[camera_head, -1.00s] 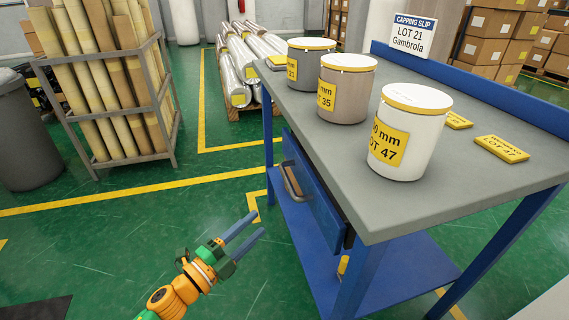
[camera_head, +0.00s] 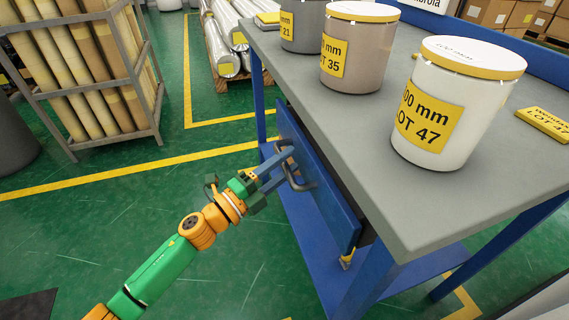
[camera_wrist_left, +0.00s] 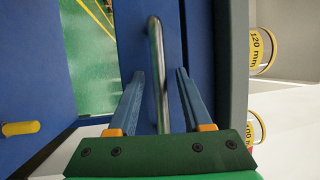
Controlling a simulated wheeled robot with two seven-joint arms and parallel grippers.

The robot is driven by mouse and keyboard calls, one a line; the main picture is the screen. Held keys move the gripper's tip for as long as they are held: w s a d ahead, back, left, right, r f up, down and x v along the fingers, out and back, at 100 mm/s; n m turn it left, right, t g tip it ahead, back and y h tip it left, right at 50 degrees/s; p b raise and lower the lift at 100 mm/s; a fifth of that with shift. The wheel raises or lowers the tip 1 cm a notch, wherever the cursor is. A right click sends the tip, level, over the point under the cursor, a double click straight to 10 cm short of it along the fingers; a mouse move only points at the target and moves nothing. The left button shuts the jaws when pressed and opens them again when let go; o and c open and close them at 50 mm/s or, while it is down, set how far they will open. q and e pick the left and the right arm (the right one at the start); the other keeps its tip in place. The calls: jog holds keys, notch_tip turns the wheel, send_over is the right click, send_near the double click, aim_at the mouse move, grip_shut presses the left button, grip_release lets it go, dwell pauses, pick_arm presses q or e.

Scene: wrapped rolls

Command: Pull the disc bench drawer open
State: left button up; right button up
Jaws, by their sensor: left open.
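The disc bench drawer has a blue front (camera_head: 330,205) under the grey bench top, with a dark strip along its edge. Its grey bar handle (camera_head: 297,180) sticks out from that front. My left gripper (camera_head: 283,165) is at the handle with its jaws open. In the left wrist view, the handle (camera_wrist_left: 157,65) runs between the two blue-grey fingers of my left gripper (camera_wrist_left: 158,90), with a gap on each side. The drawer front (camera_wrist_left: 135,40) shows behind it. My right gripper is not in view.
On the bench top (camera_head: 330,130) stand a white tub (camera_head: 455,105), a beige tub (camera_head: 352,50) and a dark grey tub (camera_head: 300,25). A blue lower shelf (camera_head: 310,240) lies below the drawer. A rack of tubes (camera_head: 80,70) stands at left; green floor between is clear.

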pick_arm(q)
grip_shut()
dwell(1.3)
